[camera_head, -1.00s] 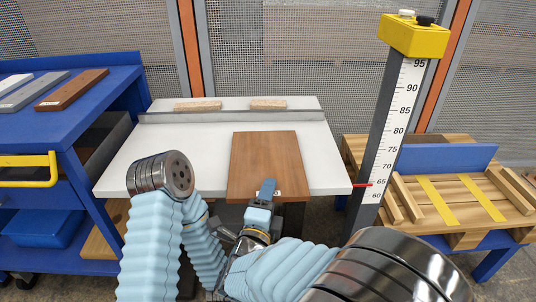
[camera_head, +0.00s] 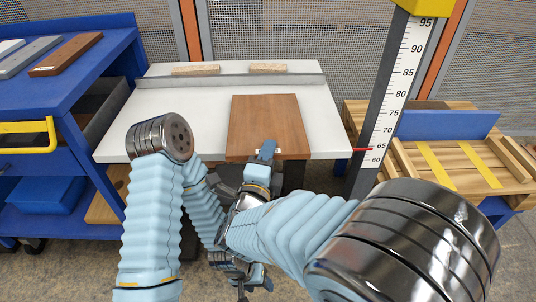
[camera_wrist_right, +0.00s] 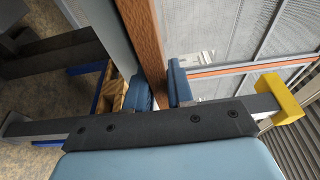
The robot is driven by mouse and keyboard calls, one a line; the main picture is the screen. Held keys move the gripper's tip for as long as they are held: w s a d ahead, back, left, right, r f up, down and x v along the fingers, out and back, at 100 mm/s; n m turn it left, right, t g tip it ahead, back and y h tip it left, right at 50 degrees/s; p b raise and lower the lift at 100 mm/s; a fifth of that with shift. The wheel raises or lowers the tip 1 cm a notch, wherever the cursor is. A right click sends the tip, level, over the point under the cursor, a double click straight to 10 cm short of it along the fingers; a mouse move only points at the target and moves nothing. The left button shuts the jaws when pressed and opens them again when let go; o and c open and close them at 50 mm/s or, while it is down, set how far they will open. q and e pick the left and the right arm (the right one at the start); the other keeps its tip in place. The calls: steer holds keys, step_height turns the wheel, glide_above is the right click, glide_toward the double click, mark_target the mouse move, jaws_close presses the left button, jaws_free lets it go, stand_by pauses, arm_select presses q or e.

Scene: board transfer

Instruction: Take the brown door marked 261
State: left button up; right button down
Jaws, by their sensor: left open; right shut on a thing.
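The brown door (camera_head: 268,120) lies flat on the white table (camera_head: 175,118), its near edge slightly past the table's front edge. My right gripper (camera_head: 267,150) is shut on that near edge. The right wrist view shows the brown door (camera_wrist_right: 149,45) between the two blue fingers of this gripper (camera_wrist_right: 160,88). The gripper covers most of the door's front label, and I cannot read its number. My left gripper (camera_head: 254,284) hangs low in front of the table, below my right arm, open and away from the door.
A blue bench (camera_head: 85,75) at left holds white, grey and brown boards (camera_head: 66,54). A height gauge (camera_head: 392,95) stands just right of the table. Beyond it is a wooden pallet (camera_head: 455,165). A grey rail (camera_head: 230,80) and two light blocks (camera_head: 195,69) line the table's back.

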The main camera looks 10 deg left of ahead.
steer(key=s+r+p, duration=0.3)
steer(key=s+r, duration=1.1)
steer(key=r, duration=0.3)
steer(key=shift+a+r, duration=0.25)
steer(key=shift+a, duration=0.15)
